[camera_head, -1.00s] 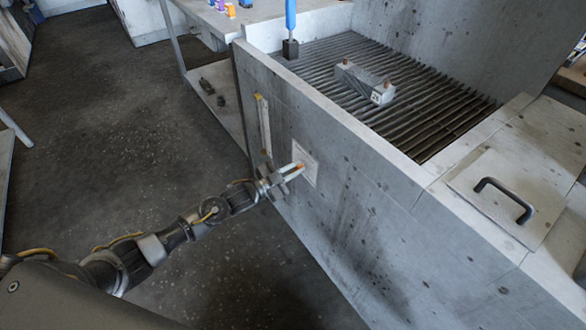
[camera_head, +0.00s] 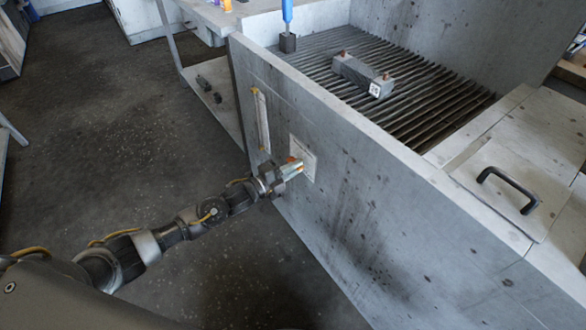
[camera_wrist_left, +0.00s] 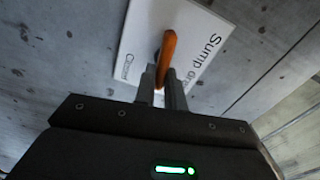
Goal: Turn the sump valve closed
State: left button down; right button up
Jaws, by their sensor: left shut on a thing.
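The sump valve shows as an orange lever (camera_wrist_left: 168,52) in the left wrist view, in front of a white plate (camera_wrist_left: 205,50) with the words "Sump" and "Closed" partly readable. My left gripper (camera_wrist_left: 163,85) is shut on the lever near its lower end. In the head view the gripper (camera_head: 296,167) is at the plate (camera_head: 306,152) on the side wall of the concrete housing (camera_head: 345,200), and only a bit of orange shows there. The lever's pivot is hidden. My right gripper is not in view.
A sight gauge strip (camera_head: 262,120) is on the wall beside the plate. Above are a slatted grate (camera_head: 430,120) with a grey block (camera_head: 362,76), and a lid with a black handle (camera_head: 508,188). Open floor (camera_head: 100,150) lies at left.

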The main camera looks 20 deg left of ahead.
pick_arm(q)
jog(key=shift+f+m, duration=0.2)
jog(key=shift+m, duration=0.8)
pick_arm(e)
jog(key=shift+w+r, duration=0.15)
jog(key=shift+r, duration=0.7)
pick_arm(q)
jog(key=c, duration=1.5)
grip_release()
jog(key=shift+o, duration=0.2)
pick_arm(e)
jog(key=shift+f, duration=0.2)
pick_arm(q)
jog(key=shift+s+a, duration=0.1)
jog(key=v, duration=1)
jog(key=shift+s, duration=0.25)
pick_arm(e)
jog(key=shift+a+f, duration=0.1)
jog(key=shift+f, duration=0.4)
pick_arm(q)
jog(key=shift+a, duration=0.2)
